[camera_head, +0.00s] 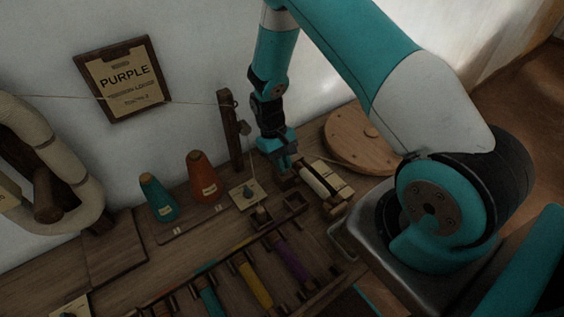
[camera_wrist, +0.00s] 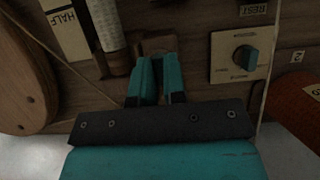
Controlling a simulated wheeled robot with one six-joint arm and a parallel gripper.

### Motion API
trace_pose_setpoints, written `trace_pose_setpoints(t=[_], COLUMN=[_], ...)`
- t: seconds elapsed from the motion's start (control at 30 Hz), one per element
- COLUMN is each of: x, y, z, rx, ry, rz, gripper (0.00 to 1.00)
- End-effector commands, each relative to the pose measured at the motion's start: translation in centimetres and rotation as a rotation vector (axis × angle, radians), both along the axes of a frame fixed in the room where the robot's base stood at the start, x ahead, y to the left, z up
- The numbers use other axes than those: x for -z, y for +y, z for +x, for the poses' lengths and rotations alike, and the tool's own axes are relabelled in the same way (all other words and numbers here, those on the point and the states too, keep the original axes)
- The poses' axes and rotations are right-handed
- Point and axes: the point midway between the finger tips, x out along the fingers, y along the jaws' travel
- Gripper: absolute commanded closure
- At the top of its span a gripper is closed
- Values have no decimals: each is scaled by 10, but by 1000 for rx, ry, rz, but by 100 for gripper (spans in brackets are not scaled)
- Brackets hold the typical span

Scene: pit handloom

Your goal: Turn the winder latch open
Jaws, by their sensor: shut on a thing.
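The winder (camera_head: 322,180), with a cream roller in a wooden frame, stands on the bench right of my gripper (camera_head: 284,180) in the head view. In the wrist view its pale ribbed roller (camera_wrist: 107,27) is at upper left. There my gripper (camera_wrist: 157,62) has its teal fingers close together at a small brown wooden piece (camera_wrist: 157,45) beside the roller, apparently the winder latch. The fingers are shut on it. They hide most of it, so its turn angle cannot be told.
A plate with a teal knob (camera_wrist: 251,58) is right of the fingers in the wrist view. A round wooden disc (camera_head: 360,140) lies behind the winder. Orange (camera_head: 203,178) and teal (camera_head: 157,198) cones stand left. A rack of coloured bobbins (camera_head: 255,284) lies in front.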

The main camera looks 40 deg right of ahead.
Motion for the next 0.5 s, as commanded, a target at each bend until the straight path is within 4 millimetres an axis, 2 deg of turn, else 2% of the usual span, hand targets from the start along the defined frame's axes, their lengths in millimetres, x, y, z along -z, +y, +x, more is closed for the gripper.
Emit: trace_pose_setpoints(t=[0.4,0.43,0.5], x=[4,4,4], y=[1,1,1], z=[-4,-4,-4], rx=[-10,-10,-9], ry=[11,11,11], rz=[3,3,2], gripper=[100,82,65])
